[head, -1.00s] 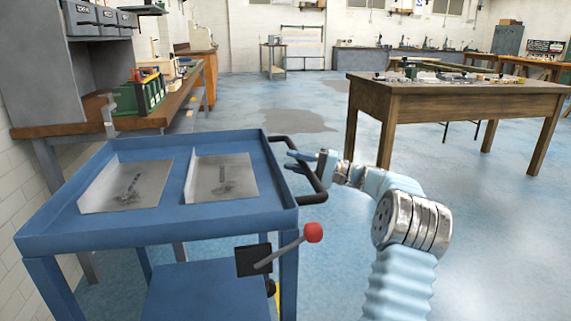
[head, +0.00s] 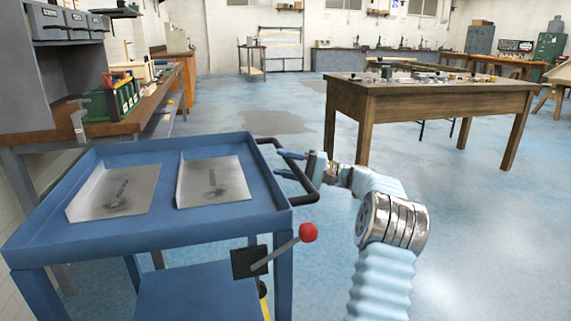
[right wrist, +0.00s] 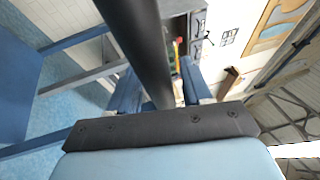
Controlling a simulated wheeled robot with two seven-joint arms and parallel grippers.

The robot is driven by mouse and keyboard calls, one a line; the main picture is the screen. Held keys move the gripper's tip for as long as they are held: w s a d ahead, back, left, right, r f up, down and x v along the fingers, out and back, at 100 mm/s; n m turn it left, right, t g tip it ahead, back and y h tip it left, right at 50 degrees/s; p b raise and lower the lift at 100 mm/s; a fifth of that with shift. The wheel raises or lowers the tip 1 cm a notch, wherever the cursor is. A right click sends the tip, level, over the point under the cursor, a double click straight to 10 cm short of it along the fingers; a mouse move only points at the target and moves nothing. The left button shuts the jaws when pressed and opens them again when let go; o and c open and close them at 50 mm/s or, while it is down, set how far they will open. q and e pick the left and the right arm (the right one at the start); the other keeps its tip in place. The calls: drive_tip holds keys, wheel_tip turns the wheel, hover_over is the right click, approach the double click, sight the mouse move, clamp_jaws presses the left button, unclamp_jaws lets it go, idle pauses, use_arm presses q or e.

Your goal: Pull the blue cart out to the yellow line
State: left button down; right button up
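The blue cart (head: 232,222) stands at the left of the head view, with a flat top tray and a lower shelf. Its black handle (head: 306,188) sticks out on the right side. My right gripper (head: 283,164) is at this handle, its two blue fingers spread apart. In the right wrist view the dark handle bar (right wrist: 147,45) runs between the fingers, with a gap showing on the right side of the bar. A short yellow strip (head: 264,305) shows beside the cart's near right leg; I cannot tell whether it is the yellow line. My left gripper is out of view.
Two grey metal sheets (head: 212,183) lie on the cart top. A red-knobbed lever (head: 307,232) sticks out from a black box on its near side. A workbench (head: 100,132) stands behind left, a wooden table (head: 420,105) behind right. Blue floor right of the cart is clear.

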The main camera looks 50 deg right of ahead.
drive_tip(key=shift+s+d, duration=0.1)
drive_tip(key=v, duration=1.3)
drive_tip(key=shift+s, duration=0.25)
drive_tip(key=shift+s+d, duration=0.1)
drive_tip(key=shift+d, duration=0.1)
